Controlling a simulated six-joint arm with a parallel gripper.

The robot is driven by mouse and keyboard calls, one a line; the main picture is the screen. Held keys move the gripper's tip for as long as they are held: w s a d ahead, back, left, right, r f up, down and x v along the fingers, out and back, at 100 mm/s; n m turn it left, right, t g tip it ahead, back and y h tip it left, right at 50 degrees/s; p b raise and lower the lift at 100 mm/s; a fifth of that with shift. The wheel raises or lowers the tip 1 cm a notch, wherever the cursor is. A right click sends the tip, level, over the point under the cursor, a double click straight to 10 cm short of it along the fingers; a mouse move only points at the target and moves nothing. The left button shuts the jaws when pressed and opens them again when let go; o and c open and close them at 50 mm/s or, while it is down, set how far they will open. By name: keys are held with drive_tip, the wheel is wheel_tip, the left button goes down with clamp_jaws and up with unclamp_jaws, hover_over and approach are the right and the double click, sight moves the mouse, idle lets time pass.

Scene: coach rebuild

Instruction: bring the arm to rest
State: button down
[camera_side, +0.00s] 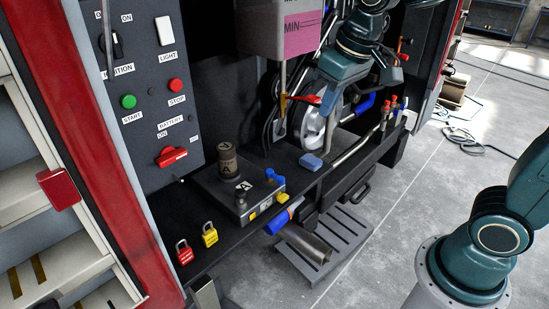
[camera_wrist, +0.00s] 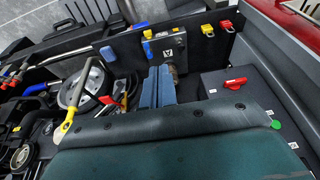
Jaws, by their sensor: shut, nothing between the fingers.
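My gripper (camera_wrist: 158,72) shows in the wrist view as two blue-grey fingers side by side, shut with nothing between them. It is in front of the flat dark box (camera_wrist: 170,45) with a dark knob, and no contact can be made out. In the side view my teal wrist hangs at the top centre, in front of the open bay and right of the pink-marked tank (camera_side: 290,30); the fingertips are hard to pick out there. The same dark box (camera_side: 210,190) stands on the shelf, with a cylinder (camera_side: 228,160) upright on it.
A red padlock (camera_side: 184,252) and a yellow padlock (camera_side: 209,234) are at the shelf's front left. A blue block (camera_side: 311,162) lies on the shelf. The control panel (camera_side: 140,100) rises at left. A step (camera_side: 335,243) is below; open floor (camera_side: 400,190) lies right.

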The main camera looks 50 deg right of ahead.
drive_tip(key=s+d+f+t, duration=0.1)
drive_tip(key=s+d+t, duration=0.1)
drive_tip(key=s, duration=1.3)
drive_tip(key=c, duration=2.2)
unclamp_jaws()
